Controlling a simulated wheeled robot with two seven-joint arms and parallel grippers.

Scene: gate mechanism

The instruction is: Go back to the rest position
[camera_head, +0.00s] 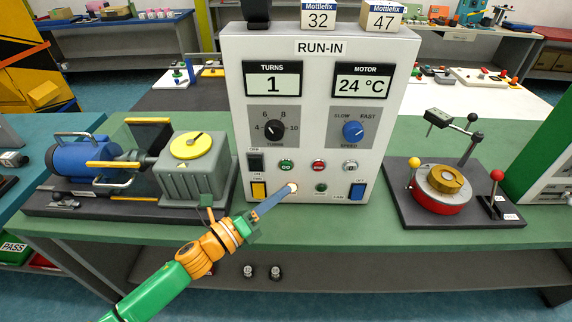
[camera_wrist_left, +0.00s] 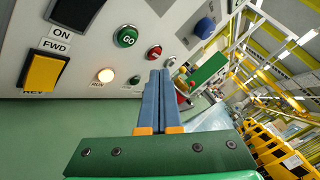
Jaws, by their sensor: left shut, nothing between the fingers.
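My left gripper (camera_head: 287,190) is shut with nothing between its blue fingers. In the head view its arm comes up from the lower left, and the fingertips overlap the lower middle of the white RUN-IN panel (camera_head: 306,215), by the lit RUN lamp (camera_head: 294,188). The shut fingers (camera_wrist_left: 158,76) also show in the left wrist view, with the lit lamp (camera_wrist_left: 106,75), green GO button (camera_wrist_left: 127,38) and red button (camera_wrist_left: 154,52) near them. I cannot tell whether the tips touch the panel. My right gripper is not in view.
A blue motor and grey gearbox (camera_head: 194,172) stand on a dark base left of the panel. A red and brass fixture (camera_head: 442,188) with upright posts stands at the right. Green bench top (camera_head: 345,222) is clear along the front. Two small boxes (camera_head: 382,17) sit on the panel.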

